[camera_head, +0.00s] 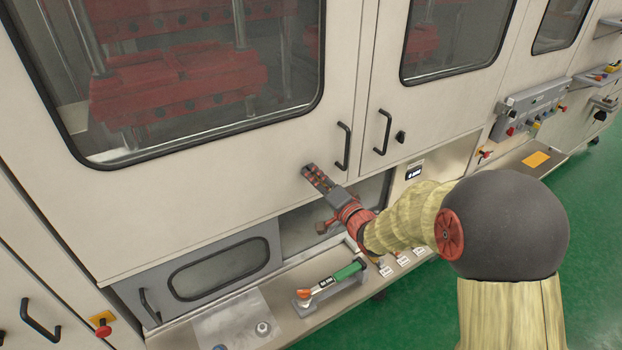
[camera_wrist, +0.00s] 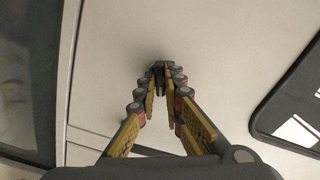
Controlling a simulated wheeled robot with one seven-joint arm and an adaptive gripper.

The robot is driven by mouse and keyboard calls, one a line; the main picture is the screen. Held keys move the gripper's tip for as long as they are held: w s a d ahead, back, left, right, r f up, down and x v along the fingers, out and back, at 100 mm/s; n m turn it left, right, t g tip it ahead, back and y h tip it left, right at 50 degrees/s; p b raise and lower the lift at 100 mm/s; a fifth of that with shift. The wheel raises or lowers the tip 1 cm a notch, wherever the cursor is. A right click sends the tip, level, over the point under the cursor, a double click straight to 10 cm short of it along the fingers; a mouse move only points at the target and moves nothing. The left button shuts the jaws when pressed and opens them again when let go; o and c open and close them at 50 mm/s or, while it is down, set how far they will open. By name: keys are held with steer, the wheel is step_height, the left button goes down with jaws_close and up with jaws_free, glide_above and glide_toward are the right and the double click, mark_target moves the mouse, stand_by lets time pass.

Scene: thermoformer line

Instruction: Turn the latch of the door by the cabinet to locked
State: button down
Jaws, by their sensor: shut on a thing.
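My gripper (camera_head: 309,173) reaches up to the lower right part of the large beige left door (camera_head: 230,165), to the left of that door's black handle (camera_head: 343,146). In the wrist view my gripper (camera_wrist: 160,78) has its fingers converging on a small dark latch (camera_wrist: 158,66) at the door face and is shut on it. The fingers hide most of the latch, so I cannot tell which way it is turned. The neighbouring right door has a black handle (camera_head: 382,132) and an uncovered black latch (camera_head: 400,136).
A control panel (camera_head: 530,110) is at the right. Green floor (camera_head: 400,310) is open in front.

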steer(key=shift+f+n, duration=0.1)
steer(key=shift+n, duration=0.2)
steer(key=shift+f+n+b, duration=0.1)
steer(key=shift+n+b, duration=0.2)
steer(key=shift+b, duration=0.3)
steer(key=shift+n+b, duration=1.1)
steer(key=shift+b, duration=0.15)
steer(key=n+b, duration=0.2)
steer(key=b, duration=0.1)
steer(key=shift+n, duration=0.3)
